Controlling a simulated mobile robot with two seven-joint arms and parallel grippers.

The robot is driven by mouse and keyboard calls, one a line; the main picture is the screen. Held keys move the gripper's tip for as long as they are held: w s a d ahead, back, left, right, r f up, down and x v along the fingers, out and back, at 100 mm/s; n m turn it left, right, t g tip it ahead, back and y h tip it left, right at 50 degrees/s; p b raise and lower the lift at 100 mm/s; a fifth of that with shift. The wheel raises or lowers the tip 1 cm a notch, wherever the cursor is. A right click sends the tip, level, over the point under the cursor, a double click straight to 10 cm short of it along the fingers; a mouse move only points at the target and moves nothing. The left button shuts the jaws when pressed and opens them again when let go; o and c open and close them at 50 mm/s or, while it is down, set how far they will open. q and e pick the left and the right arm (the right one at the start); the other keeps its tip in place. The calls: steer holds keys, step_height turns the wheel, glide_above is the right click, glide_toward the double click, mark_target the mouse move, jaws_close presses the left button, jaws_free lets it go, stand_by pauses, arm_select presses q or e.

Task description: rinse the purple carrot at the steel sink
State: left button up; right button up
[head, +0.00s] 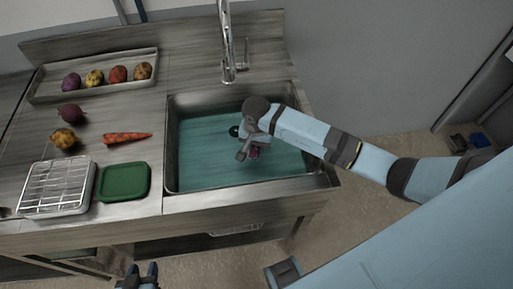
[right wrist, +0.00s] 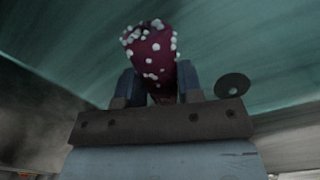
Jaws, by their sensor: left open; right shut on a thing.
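The purple carrot (right wrist: 152,52) shows in the right wrist view, with white dots over its surface. My right gripper (right wrist: 155,88) is shut on it, one finger on each side. In the head view my right gripper (head: 246,150) is inside the steel sink (head: 172,150), over the teal basin floor or water. Only a small purple part of the carrot (head: 254,153) shows there, mostly hidden by the gripper. The chrome faucet (head: 228,60) stands behind the sink. My left gripper (head: 138,278) is open and empty at the bottom edge, in front of the counter.
A tray (head: 104,91) with several round vegetables lies at the back left. A purple beet (head: 71,112), a yellow vegetable (head: 63,138) and an orange carrot (head: 127,138) lie on the counter. A wire rack (head: 57,187) and a green board (head: 124,181) are at the front left.

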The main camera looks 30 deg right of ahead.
steer(key=shift+r+p, duration=2.45)
steer(key=shift+r, duration=2.1)
steer(key=shift+r+p, duration=1.05)
steer(key=shift+r, duration=1.25)
steer(key=shift+r+p, duration=0.75)
steer(key=shift+r, duration=1.25)
